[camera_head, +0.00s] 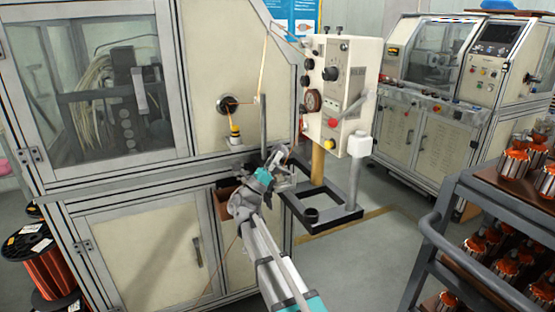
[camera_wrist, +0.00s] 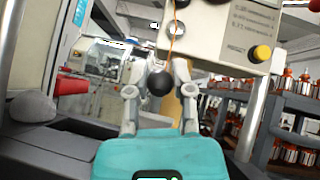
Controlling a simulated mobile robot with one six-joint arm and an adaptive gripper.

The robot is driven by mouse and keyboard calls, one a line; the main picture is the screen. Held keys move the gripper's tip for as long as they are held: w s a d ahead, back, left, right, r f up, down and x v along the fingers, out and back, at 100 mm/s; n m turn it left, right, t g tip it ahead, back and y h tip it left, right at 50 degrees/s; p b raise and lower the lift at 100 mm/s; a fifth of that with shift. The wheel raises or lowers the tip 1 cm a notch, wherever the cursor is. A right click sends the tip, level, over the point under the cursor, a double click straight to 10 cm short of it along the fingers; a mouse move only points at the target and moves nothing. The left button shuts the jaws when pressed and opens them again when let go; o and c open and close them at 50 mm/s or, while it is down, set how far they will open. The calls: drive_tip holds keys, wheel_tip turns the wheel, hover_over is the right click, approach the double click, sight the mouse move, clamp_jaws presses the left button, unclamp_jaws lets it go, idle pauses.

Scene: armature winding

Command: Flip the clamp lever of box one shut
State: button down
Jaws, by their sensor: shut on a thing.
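My gripper (camera_head: 276,160) is in front of the cream winding machine, beside the black square frame under the control box. In the wrist view my gripper (camera_wrist: 160,88) is shut on a round black knob (camera_wrist: 160,83), with one finger on each side. The knob looks like the end of the clamp lever. The lever's shaft and pivot are hidden, so I cannot tell its angle. I cannot make out which part is box one.
The control box (camera_head: 342,88) with dials and buttons hangs above right of my gripper. The black frame (camera_head: 318,217) and grey posts stand close by. An orange wire (camera_head: 263,58) runs down the machine. A rack (camera_head: 470,205) of armatures stands at the right.

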idle(0.3)
drive_tip(key=shift+c, duration=2.4)
unclamp_jaws()
drive_tip(key=shift+f, duration=0.2)
drive_tip(key=shift+s+a+f+b, duration=0.15)
drive_tip(key=shift+s+f+b, duration=0.05)
drive_tip(key=shift+f+b, duration=0.6)
drive_tip(key=shift+s+a+f+b, duration=0.2)
drive_tip(key=shift+s+f+b, duration=0.05)
drive_tip(key=shift+f+b, duration=0.55)
drive_tip(key=shift+s+a+f+b, duration=0.15)
drive_tip(key=shift+s+f+b, duration=0.05)
drive_tip(key=shift+f+b, duration=0.6)
wheel_tip(320, 180, down, 10)
drive_tip(key=s+a+b, duration=0.2)
drive_tip(key=b, duration=0.8)
drive_tip(key=shift+s, duration=0.35)
